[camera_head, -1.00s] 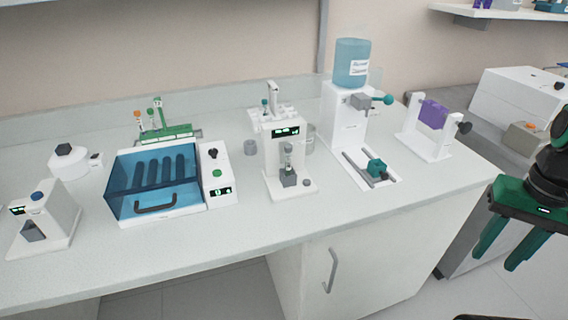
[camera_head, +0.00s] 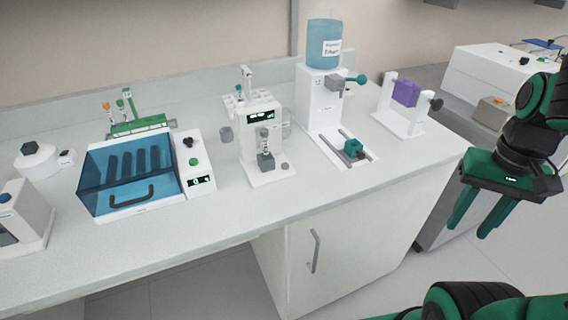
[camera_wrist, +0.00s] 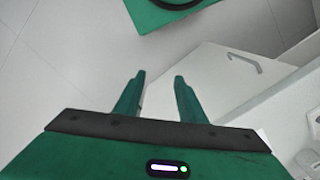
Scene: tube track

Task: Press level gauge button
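A white instrument (camera_head: 260,135) with a lit display stands near the middle of the bench. A small vial stands on its grey holder (camera_head: 265,161). A round grey button (camera_head: 285,166) sits on its base, at the front right. This looks like the level gauge, but no readable label confirms it. My gripper (camera_head: 470,230) is off to the right, in front of the bench and well apart from the instrument. Its two green fingers are spread with nothing between them. The wrist view shows the open fingers (camera_wrist: 160,77) above the floor and a cabinet front.
A blue-lidded box (camera_head: 130,178) and a green tube rack (camera_head: 138,124) are to the left. A dispenser with a blue bottle (camera_head: 324,45) and a purple-block stand (camera_head: 405,93) are to the right. The bench's front strip is clear.

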